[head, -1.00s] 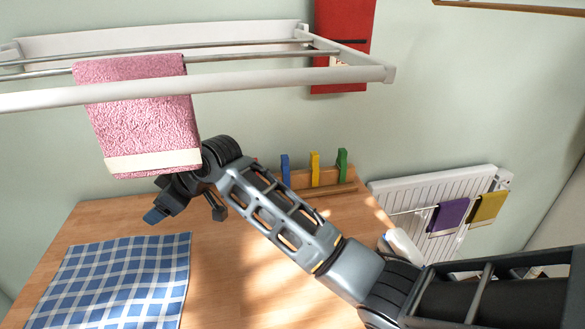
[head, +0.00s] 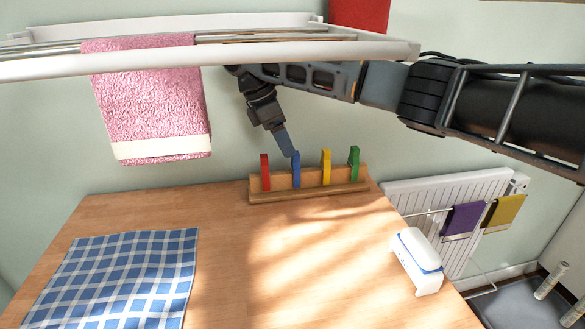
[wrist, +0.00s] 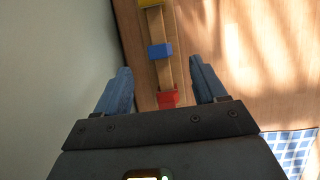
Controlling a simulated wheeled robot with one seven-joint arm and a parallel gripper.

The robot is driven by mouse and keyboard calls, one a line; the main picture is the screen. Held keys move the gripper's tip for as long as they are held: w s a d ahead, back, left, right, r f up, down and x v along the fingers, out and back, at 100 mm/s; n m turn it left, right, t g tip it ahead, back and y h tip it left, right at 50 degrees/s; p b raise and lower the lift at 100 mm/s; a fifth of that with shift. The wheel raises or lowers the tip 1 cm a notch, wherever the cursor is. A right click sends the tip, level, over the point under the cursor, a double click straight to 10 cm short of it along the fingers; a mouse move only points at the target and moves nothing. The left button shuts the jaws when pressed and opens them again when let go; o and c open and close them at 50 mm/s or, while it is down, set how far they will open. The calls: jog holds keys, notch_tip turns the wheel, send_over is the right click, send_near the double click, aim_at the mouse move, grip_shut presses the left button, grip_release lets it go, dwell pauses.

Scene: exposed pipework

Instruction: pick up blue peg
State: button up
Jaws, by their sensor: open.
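The blue peg (head: 296,174) stands upright in a wooden rack (head: 310,193) at the back of the table, between a red peg (head: 265,173) and a yellow peg (head: 326,168). My gripper (head: 289,150) points down just above the blue peg, at its top in the head view. In the wrist view my gripper (wrist: 162,72) is open and empty, with one blue-grey finger to each side of the rack line. The blue peg (wrist: 160,51) lies slightly beyond the fingertips there, roughly centred between them. The red peg (wrist: 167,98) appears nearer the palm.
A green peg (head: 354,162) stands at the rack's right end. A drying rack (head: 230,60) with a pink towel (head: 155,105) hangs above. A checked cloth (head: 115,280) lies at left, a white device (head: 416,262) at right. The table's middle is clear.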

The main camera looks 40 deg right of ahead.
aim_at(292, 161)
jog(key=shift+w+a+x, duration=0.1)
jog(key=shift+x, duration=1.8)
jog(key=shift+w+a+x, duration=0.1)
jog(key=shift+w+x, duration=0.05)
jog(key=shift+x, duration=1.7)
jog(key=shift+f, duration=0.15)
jog(key=c, duration=1.1)
jog(key=shift+p, duration=0.3)
